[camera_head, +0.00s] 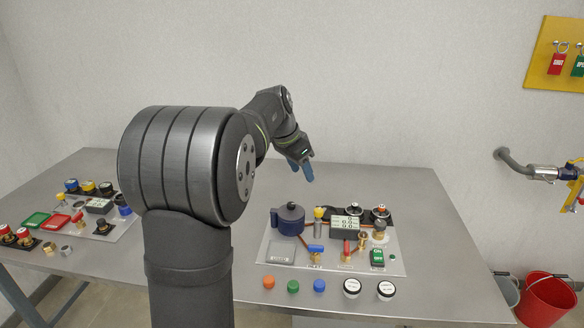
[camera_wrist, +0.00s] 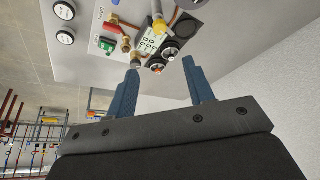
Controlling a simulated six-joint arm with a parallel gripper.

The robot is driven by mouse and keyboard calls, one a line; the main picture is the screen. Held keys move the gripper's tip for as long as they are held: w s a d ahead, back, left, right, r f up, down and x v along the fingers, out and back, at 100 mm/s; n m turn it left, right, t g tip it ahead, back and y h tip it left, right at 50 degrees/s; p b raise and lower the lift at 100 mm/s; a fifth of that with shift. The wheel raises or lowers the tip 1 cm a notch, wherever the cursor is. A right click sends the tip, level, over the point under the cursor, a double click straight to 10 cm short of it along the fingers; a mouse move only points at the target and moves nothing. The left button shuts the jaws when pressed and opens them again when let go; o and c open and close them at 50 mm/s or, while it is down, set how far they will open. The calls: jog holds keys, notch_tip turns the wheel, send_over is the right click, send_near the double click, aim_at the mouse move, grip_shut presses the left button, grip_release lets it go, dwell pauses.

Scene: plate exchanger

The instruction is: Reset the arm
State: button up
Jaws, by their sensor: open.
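My gripper (camera_head: 301,170) hangs over the back of the grey table (camera_head: 440,245), pointing down and to the right, behind the right-hand panel (camera_head: 400,266). In the wrist view my gripper (camera_wrist: 160,82) shows two blue fingers spread wide apart, with nothing between them. The fingers are apart from the panel, which lies beyond their tips with its display (camera_wrist: 150,42), brass fittings and green switch (camera_wrist: 107,46). My upper arm hides the middle of the table in the head view.
The right panel carries a dark blue pot (camera_head: 288,220), a display (camera_head: 345,226) and valves. Coloured caps (camera_head: 293,286) and white-topped jars (camera_head: 352,288) line the front edge. A second panel (camera_head: 105,228) with trays and knobs is at left. A red bucket (camera_head: 548,299) stands right of the table.

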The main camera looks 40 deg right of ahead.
aim_at(318, 210)
jog(key=x, duration=1.7)
jog(key=shift+d+f, duration=0.15)
